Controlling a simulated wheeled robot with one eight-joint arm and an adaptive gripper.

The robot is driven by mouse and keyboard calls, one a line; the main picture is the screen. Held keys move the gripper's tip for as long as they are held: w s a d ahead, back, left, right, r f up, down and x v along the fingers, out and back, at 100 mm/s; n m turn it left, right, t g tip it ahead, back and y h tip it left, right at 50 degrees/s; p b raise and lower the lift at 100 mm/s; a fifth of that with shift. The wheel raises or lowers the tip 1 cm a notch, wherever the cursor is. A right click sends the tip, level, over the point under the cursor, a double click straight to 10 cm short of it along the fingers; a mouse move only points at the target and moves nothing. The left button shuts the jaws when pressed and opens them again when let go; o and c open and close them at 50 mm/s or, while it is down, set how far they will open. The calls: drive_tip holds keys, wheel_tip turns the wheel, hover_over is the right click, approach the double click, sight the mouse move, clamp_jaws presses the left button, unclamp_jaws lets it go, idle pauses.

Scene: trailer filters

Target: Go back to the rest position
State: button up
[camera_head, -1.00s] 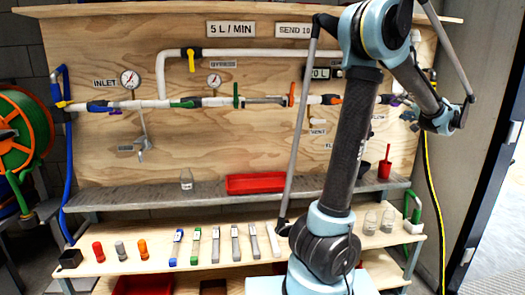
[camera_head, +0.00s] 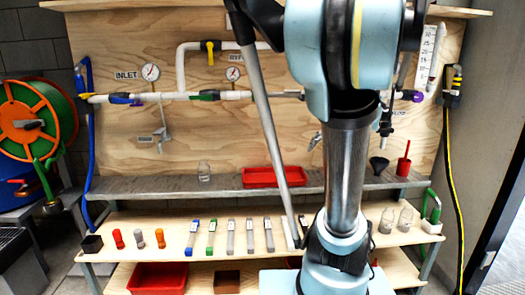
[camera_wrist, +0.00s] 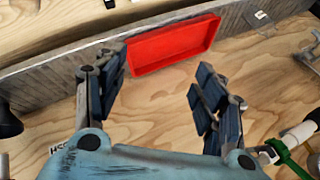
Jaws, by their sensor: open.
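My gripper (camera_wrist: 160,78) is open in the wrist view, with its two dark fingers spread apart. Only bare wooden panel shows between them, and nothing is held. A red tray (camera_wrist: 175,48) lies beyond the fingertips on the grey shelf. In the head view my arm stands upright in front of the panel, right of centre. It hides the middle right part of the pipe run. My gripper is mostly hidden behind my arm there and cannot be made out clearly.
The wooden panel (camera_head: 125,50) carries white piping (camera_head: 180,70) and a gauge (camera_head: 150,71). Several filters, including a green-ended one (camera_head: 211,240), lie below. A hose reel (camera_head: 35,115) stands left.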

drive_tip(key=s+a+f+n+g+h, duration=0.1)
drive_tip(key=s+f+h, duration=0.1)
drive_tip(key=s+f, duration=0.5)
drive_tip(key=s+a+f+n+g+h, duration=0.2)
drive_tip(key=s+f, duration=0.5)
drive_tip(key=s, duration=0.6)
drive_tip(key=shift+a+f+g+h, duration=0.2)
drive_tip(key=shift+f+g+h, duration=0.1)
drive_tip(key=shift+h, duration=0.1)
drive_tip(key=shift+w, duration=0.1)
drive_tip(key=shift+w+f, duration=0.15)
drive_tip(key=shift+w, duration=0.3)
idle(1.5)
